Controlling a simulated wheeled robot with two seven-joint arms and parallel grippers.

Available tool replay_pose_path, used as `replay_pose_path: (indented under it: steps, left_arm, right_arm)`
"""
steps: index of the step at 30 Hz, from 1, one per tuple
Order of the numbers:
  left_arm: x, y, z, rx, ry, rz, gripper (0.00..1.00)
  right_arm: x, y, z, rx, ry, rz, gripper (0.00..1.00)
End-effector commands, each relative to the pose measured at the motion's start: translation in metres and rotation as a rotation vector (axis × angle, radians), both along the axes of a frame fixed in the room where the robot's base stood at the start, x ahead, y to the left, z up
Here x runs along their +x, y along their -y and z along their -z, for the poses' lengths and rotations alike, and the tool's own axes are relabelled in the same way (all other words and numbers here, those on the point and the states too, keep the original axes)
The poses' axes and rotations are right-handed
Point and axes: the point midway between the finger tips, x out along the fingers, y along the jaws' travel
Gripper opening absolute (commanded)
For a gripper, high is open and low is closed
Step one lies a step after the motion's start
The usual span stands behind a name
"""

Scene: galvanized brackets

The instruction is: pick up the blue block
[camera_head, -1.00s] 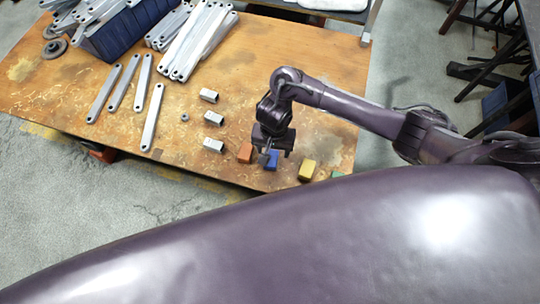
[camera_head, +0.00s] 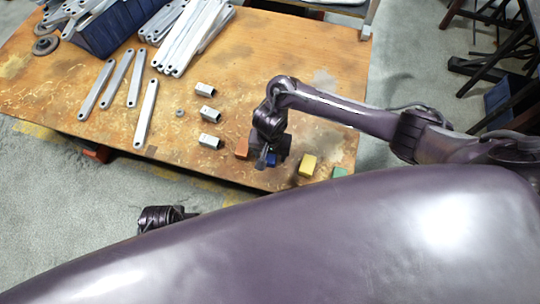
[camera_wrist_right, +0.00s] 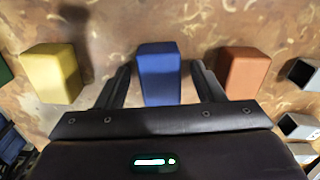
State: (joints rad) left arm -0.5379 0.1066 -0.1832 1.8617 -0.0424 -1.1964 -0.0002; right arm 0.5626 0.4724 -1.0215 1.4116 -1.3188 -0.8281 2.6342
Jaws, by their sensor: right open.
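The blue block (camera_head: 271,159) stands on the wooden table near its front edge, mostly hidden by my right gripper (camera_head: 267,158) in the head view. In the right wrist view the blue block (camera_wrist_right: 158,75) is upright in the middle. My right gripper (camera_wrist_right: 160,80) is open, with one finger on each side of the block and a gap on both sides. I cannot tell how far down the fingers reach. A dark part of my left arm (camera_head: 163,217) shows over the floor in front of the table; its jaws cannot be made out.
An orange block (camera_wrist_right: 242,72) and a yellow block (camera_wrist_right: 53,73) flank the blue one. A green block (camera_head: 340,172) is farther right. Several metal square tubes (camera_head: 208,113), flat bars (camera_head: 146,115) and a blue bin (camera_head: 105,32) are on the table (camera_head: 250,70).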

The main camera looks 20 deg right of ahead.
Motion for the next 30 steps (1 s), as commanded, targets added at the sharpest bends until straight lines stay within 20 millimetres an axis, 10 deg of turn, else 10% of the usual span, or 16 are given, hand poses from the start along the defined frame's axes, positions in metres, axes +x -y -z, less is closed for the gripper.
replay_pose_path:
  steps: [7,18,30]
  left_arm:
    - [-0.0002,0.0001,-0.0009,0.000,-0.001,0.001,0.34]
    - [-0.0006,0.0000,-0.0004,0.001,-0.002,0.000,0.34]
    - [-0.0001,0.0001,-0.0006,-0.001,0.005,-0.001,0.34]
  right_arm:
    - [0.0001,0.0002,0.0000,0.000,0.000,0.001,0.59]
    - [0.0000,0.0001,0.0000,0.000,0.000,0.001,0.11]
    - [0.0003,-0.0002,-0.0044,0.001,0.000,0.001,0.10]
